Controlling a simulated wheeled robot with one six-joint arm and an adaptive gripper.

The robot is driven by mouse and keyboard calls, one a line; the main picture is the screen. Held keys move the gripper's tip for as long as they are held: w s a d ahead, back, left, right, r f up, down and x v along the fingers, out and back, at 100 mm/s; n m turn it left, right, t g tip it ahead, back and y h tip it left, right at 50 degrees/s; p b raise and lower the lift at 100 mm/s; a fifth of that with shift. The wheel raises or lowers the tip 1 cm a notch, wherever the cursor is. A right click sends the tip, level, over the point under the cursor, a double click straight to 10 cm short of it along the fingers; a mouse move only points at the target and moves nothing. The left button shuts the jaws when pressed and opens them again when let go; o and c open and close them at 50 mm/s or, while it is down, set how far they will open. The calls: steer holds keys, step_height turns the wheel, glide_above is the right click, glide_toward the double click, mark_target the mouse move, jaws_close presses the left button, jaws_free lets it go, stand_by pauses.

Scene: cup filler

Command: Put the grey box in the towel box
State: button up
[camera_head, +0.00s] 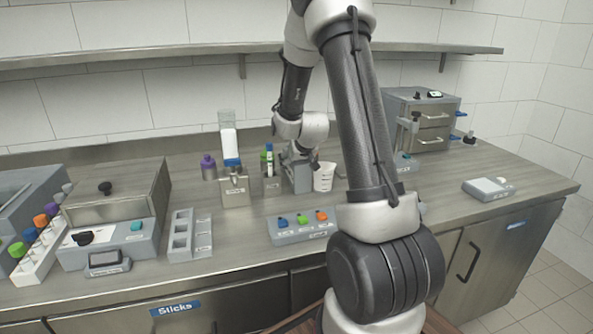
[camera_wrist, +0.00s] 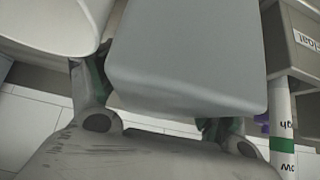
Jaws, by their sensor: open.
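A plain grey box (camera_head: 301,178) stands on the counter between a small open-topped metal holder and a white cup. My gripper (camera_head: 294,154) is at the top of this box, reaching in from behind. In the wrist view the grey box (camera_wrist: 190,50) fills the middle, with the open fingers of my gripper (camera_wrist: 155,105) on either side of it. Whether the fingers touch it I cannot tell. No label clearly reads as the towel box; a labelled metal box (camera_head: 234,189) with a white-and-blue item above it stands to the left.
The white cup (camera_head: 325,177) is close on the right. The metal holder (camera_head: 271,185) with tubes is close on the left. A button panel (camera_head: 302,226) lies in front. A purple-capped bottle (camera_head: 208,168) and a grey slotted rack (camera_head: 190,236) stand further left. The right counter is mostly clear.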

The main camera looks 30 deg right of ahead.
steer(key=c, duration=1.2)
steer(key=shift+o, duration=0.2)
steer(key=shift+r, duration=0.1)
